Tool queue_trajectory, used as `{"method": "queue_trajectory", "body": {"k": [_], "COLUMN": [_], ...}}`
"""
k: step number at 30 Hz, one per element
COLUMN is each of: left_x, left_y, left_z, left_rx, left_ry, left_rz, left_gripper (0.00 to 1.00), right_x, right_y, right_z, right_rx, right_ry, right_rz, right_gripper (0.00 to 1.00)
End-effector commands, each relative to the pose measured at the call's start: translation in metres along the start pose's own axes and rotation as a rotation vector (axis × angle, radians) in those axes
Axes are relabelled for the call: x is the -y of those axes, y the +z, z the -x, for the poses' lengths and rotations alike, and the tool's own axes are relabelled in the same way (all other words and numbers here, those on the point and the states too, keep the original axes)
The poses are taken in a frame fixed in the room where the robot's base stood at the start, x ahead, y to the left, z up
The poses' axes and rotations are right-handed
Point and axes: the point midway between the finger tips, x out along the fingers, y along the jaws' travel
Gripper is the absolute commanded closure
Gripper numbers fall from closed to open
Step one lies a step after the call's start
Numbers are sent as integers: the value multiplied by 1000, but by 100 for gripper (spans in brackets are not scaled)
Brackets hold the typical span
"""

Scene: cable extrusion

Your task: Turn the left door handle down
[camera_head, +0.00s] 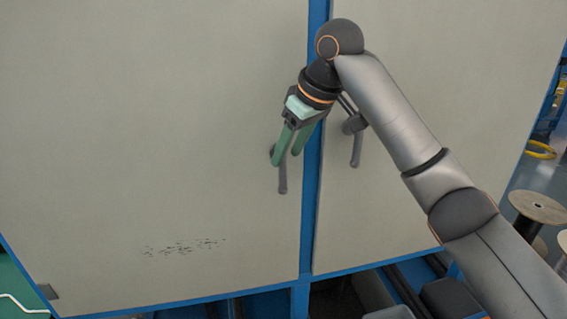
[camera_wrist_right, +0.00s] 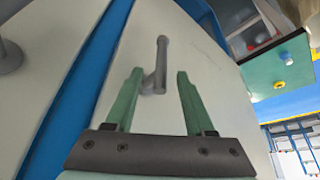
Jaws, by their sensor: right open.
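The left door handle (camera_head: 282,178) is a grey lever on the left door, just left of the blue post. Its bar points down the door in the head view. My right gripper (camera_head: 287,158) is open at the upper end of this handle, its green fingers pointing down towards it. In the right wrist view, the handle (camera_wrist_right: 161,60) shows between and beyond the two fingertips (camera_wrist_right: 158,73), and neither finger visibly presses on it. The fingers partly hide the handle's pivot end in the head view. My left gripper is out of view.
The left door (camera_head: 150,130) is a broad, pale panel and looks shut. A blue post (camera_head: 313,180) separates it from the right door (camera_head: 440,60). The right door handle (camera_head: 356,150) hangs down close to my right wrist. Spools (camera_head: 537,207) stand at the far right.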

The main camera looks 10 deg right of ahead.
Motion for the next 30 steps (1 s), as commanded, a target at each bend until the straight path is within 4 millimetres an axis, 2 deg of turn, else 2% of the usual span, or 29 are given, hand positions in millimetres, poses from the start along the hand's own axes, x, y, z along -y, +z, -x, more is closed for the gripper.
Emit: {"method": "queue_trajectory", "body": {"k": [6,12,16,30], "left_x": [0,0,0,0], "left_y": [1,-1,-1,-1], "left_z": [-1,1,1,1], "left_rx": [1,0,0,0], "left_ry": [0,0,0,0], "left_rz": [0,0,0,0], "left_gripper": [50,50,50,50], "right_x": [-1,0,0,0], "right_y": [-1,0,0,0], "right_z": [51,76,82,82], "right_rx": [-4,0,0,0], "right_ry": [3,1,-1,-1], "right_rz": [1,1,2,2], "right_gripper": [46,46,46,46]}}
